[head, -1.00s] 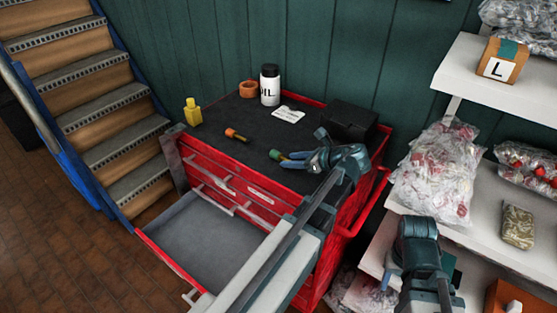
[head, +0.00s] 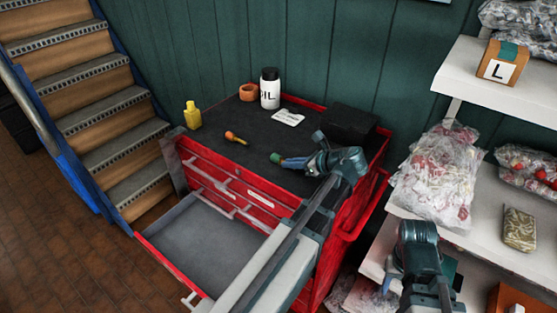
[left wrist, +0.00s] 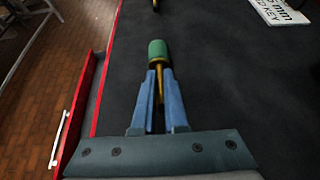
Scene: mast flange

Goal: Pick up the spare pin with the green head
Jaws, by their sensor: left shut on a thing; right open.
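The pin with the green head (head: 276,157) is at the front part of the black top of the red tool cabinet. My left gripper (head: 291,161) is shut on its yellow shaft. In the left wrist view the green head (left wrist: 157,50) sticks out just beyond the blue fingertips (left wrist: 159,72), with part of the shaft showing between them. I cannot tell whether the pin is clear of the mat. A second pin with an orange head (head: 235,137) lies further left on the top. My right gripper (head: 387,279) is open by the shelves, partly hidden by its arm.
The cabinet's black top (head: 215,145) also holds a yellow bottle (head: 192,115), an orange ring (head: 248,92), an oil bottle (head: 270,90), a white card (head: 288,116) and a black box (head: 349,119). An open drawer (head: 205,245) juts out in front. Shelves with bags stand right.

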